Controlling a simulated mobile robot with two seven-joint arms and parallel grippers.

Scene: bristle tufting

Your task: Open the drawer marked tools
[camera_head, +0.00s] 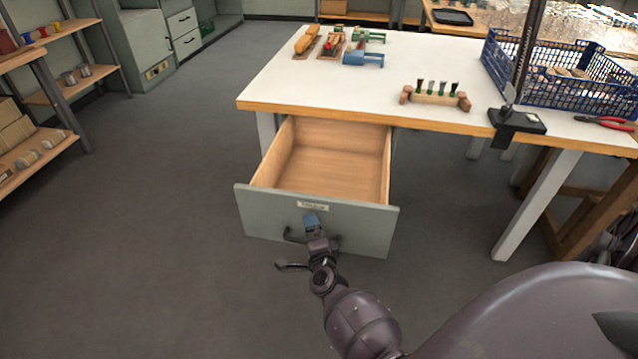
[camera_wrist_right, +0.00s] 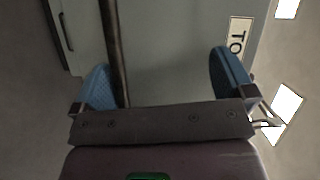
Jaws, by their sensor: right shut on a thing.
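The tools drawer (camera_head: 350,224) has a grey-green front and is pulled well out from under the white-topped workbench (camera_head: 350,88). Its wooden inside shows and is empty. A small label (camera_head: 313,206) sits near the top of the front; in the wrist view the label (camera_wrist_right: 237,38) reads "To", turned sideways. My right gripper (camera_head: 312,224) is at the drawer front, shut on the dark handle (camera_head: 294,237). In the wrist view the handle (camera_wrist_right: 117,45) runs between the blue fingers, close to the left one. My left gripper is not in view.
A shelf (camera_head: 40,100) stands at left. The floor (camera_head: 150,230) left of the drawer is clear.

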